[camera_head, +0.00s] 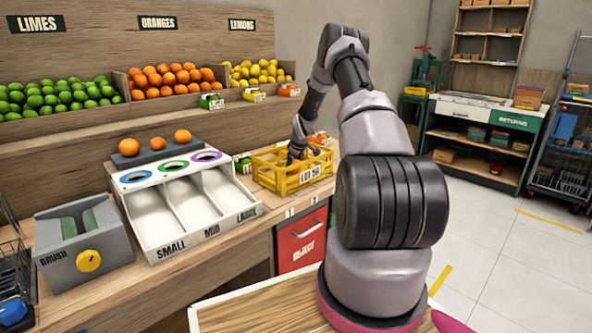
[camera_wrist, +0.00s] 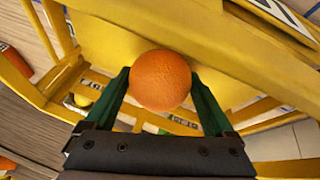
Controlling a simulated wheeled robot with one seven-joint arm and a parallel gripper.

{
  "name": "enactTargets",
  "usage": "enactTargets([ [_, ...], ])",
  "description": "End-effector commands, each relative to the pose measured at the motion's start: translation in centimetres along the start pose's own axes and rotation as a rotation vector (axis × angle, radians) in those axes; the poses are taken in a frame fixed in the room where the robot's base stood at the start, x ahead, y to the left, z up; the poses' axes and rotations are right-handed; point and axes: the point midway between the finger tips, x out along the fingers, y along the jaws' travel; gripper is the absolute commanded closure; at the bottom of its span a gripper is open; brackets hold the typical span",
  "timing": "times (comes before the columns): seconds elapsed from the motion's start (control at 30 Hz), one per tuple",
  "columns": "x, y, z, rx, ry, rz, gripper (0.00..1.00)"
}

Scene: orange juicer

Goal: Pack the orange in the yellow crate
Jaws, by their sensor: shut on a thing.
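The yellow crate (camera_head: 292,172) stands on the wooden counter, right of the sorting trays, with a lot label on its front. My gripper (camera_head: 298,152) reaches down into the crate in the head view. In the wrist view my gripper (camera_wrist: 160,95) has its two green fingers closed on the sides of an orange (camera_wrist: 160,80). The crate's yellow slats (camera_wrist: 115,45) surround the orange there. I cannot tell whether the orange touches the crate floor.
A grey brush box (camera_head: 85,245) stands at the left. A red reject bin (camera_head: 300,240) sits below the crate. Small boxes (camera_head: 242,163) stand beside the crate.

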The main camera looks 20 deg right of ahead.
Motion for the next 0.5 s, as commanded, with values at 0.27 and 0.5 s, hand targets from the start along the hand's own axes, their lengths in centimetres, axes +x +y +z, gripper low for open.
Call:
enactTargets([
  [0.27, -0.01, 0.05, -0.03, 0.000, 0.001, 0.001, 0.00],
  [0.5, -0.11, 0.04, 0.00, 0.000, 0.000, 0.001, 0.00],
])
